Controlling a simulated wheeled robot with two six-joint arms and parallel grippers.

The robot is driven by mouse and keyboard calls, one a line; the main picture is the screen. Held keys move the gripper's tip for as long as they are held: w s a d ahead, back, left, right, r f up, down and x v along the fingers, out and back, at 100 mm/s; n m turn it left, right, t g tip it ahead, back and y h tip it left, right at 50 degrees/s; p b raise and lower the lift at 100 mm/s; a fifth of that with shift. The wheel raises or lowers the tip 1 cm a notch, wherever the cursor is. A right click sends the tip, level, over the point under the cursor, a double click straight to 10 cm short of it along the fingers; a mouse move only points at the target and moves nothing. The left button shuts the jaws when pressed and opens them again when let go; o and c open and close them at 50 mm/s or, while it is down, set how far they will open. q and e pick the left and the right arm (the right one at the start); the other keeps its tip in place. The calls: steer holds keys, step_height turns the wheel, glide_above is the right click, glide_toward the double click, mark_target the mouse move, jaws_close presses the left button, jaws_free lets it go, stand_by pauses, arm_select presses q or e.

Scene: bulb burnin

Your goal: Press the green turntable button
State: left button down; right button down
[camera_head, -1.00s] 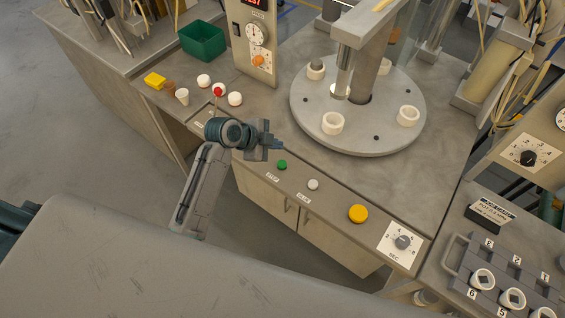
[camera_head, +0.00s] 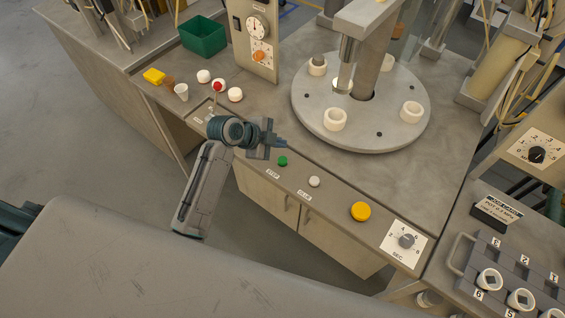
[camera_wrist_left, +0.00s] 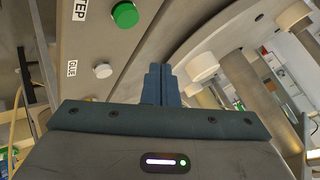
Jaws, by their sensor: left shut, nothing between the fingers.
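The green button (camera_head: 283,161) sits on the front panel of the bench, beside a label ending in "TEP". It also shows in the left wrist view (camera_wrist_left: 125,14), near the top. My left gripper (camera_head: 283,146) is shut and empty, with its fingertips just above and behind the green button in the head view, apart from it. The shut fingers also show in the left wrist view (camera_wrist_left: 160,72). The round grey turntable (camera_head: 390,140) carries several white ring-shaped holders. My right gripper is not in view.
A white button (camera_head: 314,182), a yellow button (camera_head: 361,211) and a dial plate (camera_head: 404,242) follow along the panel. A red-knobbed lever (camera_head: 217,87) stands left of my wrist. A green bin (camera_head: 203,37) is farther back. A rack (camera_head: 462,283) is at lower right.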

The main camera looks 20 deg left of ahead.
mark_target(279, 161)
arm_select(q)
step_height(279, 161, down, 5)
steer(key=b, duration=0.3)
steer(key=shift+f, duration=0.1)
stand_by(1.4)
stand_by(0.4)
steer(key=shift+f, duration=0.4)
